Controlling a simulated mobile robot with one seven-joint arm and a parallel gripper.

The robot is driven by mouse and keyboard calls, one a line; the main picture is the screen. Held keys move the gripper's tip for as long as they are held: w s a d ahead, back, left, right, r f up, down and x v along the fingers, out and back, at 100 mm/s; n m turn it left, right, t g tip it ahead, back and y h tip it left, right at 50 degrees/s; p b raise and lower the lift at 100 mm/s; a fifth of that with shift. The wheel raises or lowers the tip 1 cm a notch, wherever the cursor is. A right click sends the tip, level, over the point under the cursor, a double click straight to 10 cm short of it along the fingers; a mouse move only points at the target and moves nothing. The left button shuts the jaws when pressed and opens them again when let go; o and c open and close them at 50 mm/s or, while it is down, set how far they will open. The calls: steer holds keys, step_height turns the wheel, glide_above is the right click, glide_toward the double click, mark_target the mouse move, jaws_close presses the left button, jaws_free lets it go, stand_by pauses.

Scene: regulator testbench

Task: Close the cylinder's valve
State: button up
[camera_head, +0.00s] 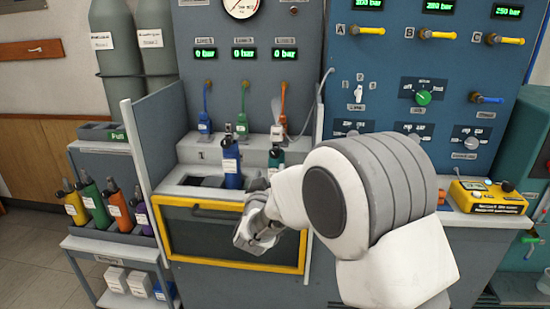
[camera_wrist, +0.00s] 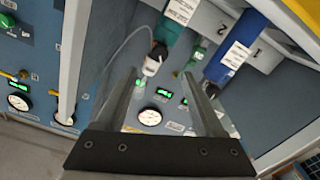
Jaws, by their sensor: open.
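A blue cylinder (camera_head: 231,164) stands upright in the bench's recessed station, with a dark valve top; it also shows in the wrist view (camera_wrist: 234,48). A teal cylinder (camera_head: 276,158) stands to its right, partly hidden by my arm. In the wrist view the teal cylinder (camera_wrist: 178,22) has a dark valve top and a white fitting (camera_wrist: 153,64) with a hose. My gripper (camera_wrist: 160,76) is open and empty, its fingertips either side of that fitting in the picture; I cannot tell the depth gap.
The yellow-framed door (camera_head: 236,244) is below the station. A side panel (camera_head: 160,135) bounds it at left. Blue, green and orange hose connectors hang from the back panel. A trolley (camera_head: 112,252) with several small cylinders stands at left. A yellow device (camera_head: 487,195) lies at right.

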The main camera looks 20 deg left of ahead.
mark_target(275, 155)
steer(key=b+x, duration=0.1)
steer(key=x, duration=1)
steer(key=shift+w+a, duration=0.1)
steer(key=shift+w, duration=0.1)
jaws_close()
